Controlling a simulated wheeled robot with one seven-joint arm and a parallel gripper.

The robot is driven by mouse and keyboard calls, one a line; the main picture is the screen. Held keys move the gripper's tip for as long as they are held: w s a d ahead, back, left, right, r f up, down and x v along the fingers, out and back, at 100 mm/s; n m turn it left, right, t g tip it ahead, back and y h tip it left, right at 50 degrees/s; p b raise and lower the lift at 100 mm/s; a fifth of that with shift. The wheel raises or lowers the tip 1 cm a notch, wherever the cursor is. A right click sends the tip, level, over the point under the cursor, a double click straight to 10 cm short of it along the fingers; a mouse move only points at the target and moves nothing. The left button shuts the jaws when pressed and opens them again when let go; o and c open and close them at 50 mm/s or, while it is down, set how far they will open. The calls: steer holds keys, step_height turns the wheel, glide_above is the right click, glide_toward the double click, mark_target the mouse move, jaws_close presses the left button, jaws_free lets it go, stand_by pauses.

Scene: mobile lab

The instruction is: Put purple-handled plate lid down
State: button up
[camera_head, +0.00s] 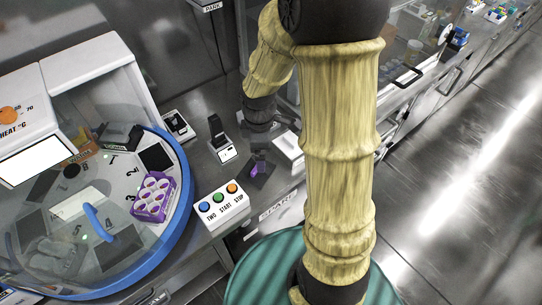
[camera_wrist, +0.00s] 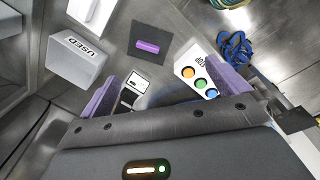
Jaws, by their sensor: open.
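The plate lid's purple handle (camera_head: 256,170) shows on a dark square on the steel bench, just below my gripper in the head view. In the wrist view the purple handle (camera_wrist: 149,47) lies as a bar on the dark square (camera_wrist: 137,33), beyond my fingertips. I cannot tell whether the dark square is the lid's own plate or a pad under it. My gripper (camera_head: 261,154) is open, with its purple-toned fingers (camera_wrist: 165,88) spread wide and nothing between them. A purple multi-well plate (camera_head: 153,196) stands inside the round blue-rimmed machine on the left.
A button box (camera_head: 221,206) with blue, green and orange buttons stands at the bench's front edge. A small black-and-white device (camera_head: 221,142) stands left of my gripper. A white box marked USED (camera_wrist: 80,62) is close by. The round machine's blue rim (camera_head: 187,190) bounds the left side.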

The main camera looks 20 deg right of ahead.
steer(key=s+r+m+t, duration=0.1)
steer(key=s+r+m, duration=0.4)
steer(key=m, duration=0.9)
steer(key=s, duration=0.3)
steer(key=shift+t, duration=0.3)
steer(key=shift+f, duration=0.1)
steer(key=shift+s, duration=0.2)
